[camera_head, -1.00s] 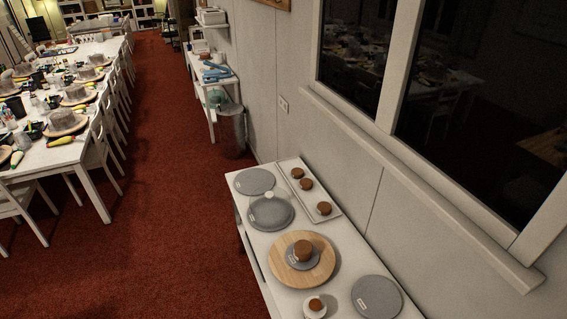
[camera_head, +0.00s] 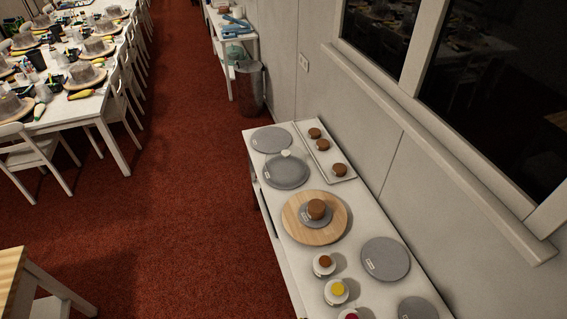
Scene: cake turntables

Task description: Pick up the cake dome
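The cake dome (camera_head: 286,155) looks clear, with a pale round knob on top. It appears to sit over a grey disc (camera_head: 287,176) near the far end of the white table, and its see-through wall is hard to make out. A wooden round board (camera_head: 297,230) is nearer, bearing a smaller grey disc with a brown cake (camera_head: 317,208) on it. My gripper is not in view.
A bare grey disc (camera_head: 272,139) lies beyond the dome. A white tray (camera_head: 327,163) with brown cakes runs along the wall side. Nearer are a grey disc (camera_head: 385,259) and small cups (camera_head: 336,293). Red carpet (camera_head: 190,200) is open to the left.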

